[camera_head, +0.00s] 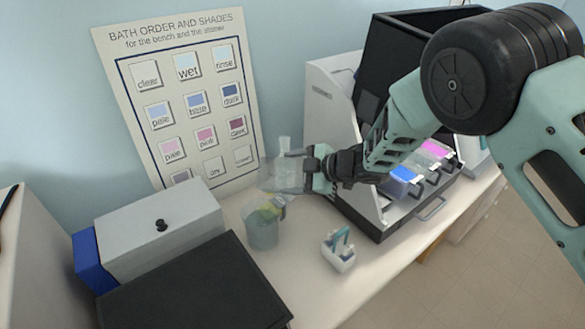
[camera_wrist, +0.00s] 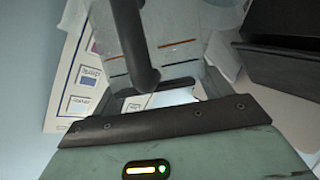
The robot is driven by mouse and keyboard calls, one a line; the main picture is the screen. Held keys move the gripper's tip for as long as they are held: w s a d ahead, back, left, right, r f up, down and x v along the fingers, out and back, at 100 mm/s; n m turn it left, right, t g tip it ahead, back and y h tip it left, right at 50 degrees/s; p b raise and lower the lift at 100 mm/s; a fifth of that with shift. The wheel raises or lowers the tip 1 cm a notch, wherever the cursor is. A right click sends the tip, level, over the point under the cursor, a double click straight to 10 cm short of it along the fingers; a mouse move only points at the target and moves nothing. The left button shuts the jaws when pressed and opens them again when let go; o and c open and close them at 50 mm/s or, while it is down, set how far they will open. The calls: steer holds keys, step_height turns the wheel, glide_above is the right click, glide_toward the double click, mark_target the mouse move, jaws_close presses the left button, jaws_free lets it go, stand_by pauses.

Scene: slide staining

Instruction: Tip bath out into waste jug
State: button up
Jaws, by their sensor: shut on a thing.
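My gripper (camera_head: 300,172) is shut on a clear, see-through bath (camera_head: 277,177), held up above the bench near the wall chart. In the wrist view the bath (camera_wrist: 183,62) fills the space past the dark fingers, with orange and dark lines across its wall. The waste jug (camera_head: 262,232), a translucent grey-green vessel, stands on the bench just below and slightly left of the held bath. A yellowish patch shows at its rim. The bath looks apart from the jug; its exact tilt and contents are hard to tell.
A stainer (camera_head: 330,110) with blue and pink baths in its open drawer stands right. A small white holder (camera_head: 338,252) with teal tools sits at the front. A grey box (camera_head: 150,235) and a dark-topped case (camera_head: 195,290) are left. A chart (camera_head: 180,100) leans behind.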

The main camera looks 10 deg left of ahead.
steer(key=shift+w+d+m+g+y+p, duration=0.1)
steer(key=shift+w+m+g+y+p, duration=0.3)
steer(key=shift+m+g+p, duration=0.6)
steer(key=shift+w+f+p, duration=0.2)
steer(key=shift+p, duration=0.25)
steer(key=shift+m, duration=0.3)
steer(key=shift+f, duration=0.1)
steer(key=shift+w+f+m+g+b, duration=0.15)
steer(key=shift+f+m+g+b, duration=0.25)
steer(key=shift+f+m+g, duration=0.15)
steer(key=shift+f+m+g+b, duration=0.15)
steer(key=shift+m+g+b, duration=0.15)
steer(key=shift+m+g, duration=0.05)
steer(key=shift+y+b, duration=0.3)
steer(key=shift+b, duration=0.1)
